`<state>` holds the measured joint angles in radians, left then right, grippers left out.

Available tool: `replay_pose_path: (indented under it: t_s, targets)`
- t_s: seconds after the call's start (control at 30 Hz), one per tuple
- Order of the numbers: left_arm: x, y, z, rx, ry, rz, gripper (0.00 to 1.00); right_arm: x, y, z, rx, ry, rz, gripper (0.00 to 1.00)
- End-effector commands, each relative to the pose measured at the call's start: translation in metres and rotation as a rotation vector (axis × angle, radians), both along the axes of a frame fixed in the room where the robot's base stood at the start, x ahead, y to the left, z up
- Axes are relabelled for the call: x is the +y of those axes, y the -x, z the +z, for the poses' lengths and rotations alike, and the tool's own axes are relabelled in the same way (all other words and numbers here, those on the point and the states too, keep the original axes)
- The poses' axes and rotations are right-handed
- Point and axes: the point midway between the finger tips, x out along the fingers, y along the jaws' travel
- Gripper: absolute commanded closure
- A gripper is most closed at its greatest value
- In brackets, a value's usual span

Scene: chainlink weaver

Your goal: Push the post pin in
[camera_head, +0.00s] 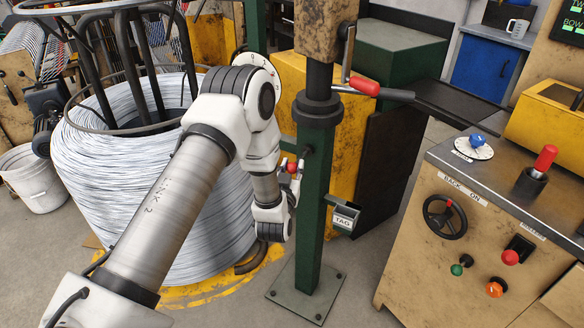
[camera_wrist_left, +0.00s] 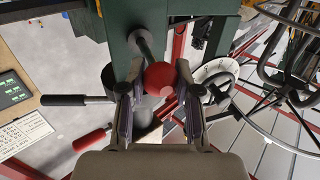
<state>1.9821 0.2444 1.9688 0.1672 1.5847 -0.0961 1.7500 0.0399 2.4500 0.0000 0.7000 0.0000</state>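The post pin is a dark rod with a red ball knob. In the head view its knob (camera_head: 291,167) shows at the left side of the green post (camera_head: 314,210), partly hidden by my gripper. In the left wrist view the red knob (camera_wrist_left: 160,78) is in front of the post (camera_wrist_left: 117,62), with the rod running from it to the post face. My left gripper (camera_wrist_left: 159,72) is open, its fingers on either side of the knob with a visible gap at the left finger. In the head view the left gripper (camera_head: 295,172) is beside the post. My right gripper is not in view.
A red-tipped lever (camera_head: 364,86) and a dark collar (camera_head: 317,106) are above on the post. A tag box (camera_head: 345,217) hangs on its right side. A large wire coil (camera_head: 150,180) stands left, and a control cabinet (camera_head: 470,230) stands right.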

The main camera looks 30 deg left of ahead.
Motion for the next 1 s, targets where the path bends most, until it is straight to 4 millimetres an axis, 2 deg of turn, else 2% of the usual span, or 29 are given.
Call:
replay_pose_path:
  t_s: [0.07,0.37,0.67,0.7,0.73,1.0]
  targets:
    - [0.000,-0.003,-0.001,-0.001,0.000,0.000,1.00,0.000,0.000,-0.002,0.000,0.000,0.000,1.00]
    - [0.004,-0.047,-0.002,-0.002,0.000,0.000,1.00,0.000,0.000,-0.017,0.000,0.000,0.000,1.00]
    - [0.004,-0.050,0.001,-0.003,0.000,0.000,1.00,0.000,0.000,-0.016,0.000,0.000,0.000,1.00]
    - [0.004,-0.050,0.001,-0.003,0.000,0.000,0.54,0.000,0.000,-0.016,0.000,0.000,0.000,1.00]
    - [0.004,-0.050,0.001,-0.003,0.000,0.000,0.43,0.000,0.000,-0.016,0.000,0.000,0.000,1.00]
    - [0.004,-0.049,0.000,-0.001,0.000,0.000,0.42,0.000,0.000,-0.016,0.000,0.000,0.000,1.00]
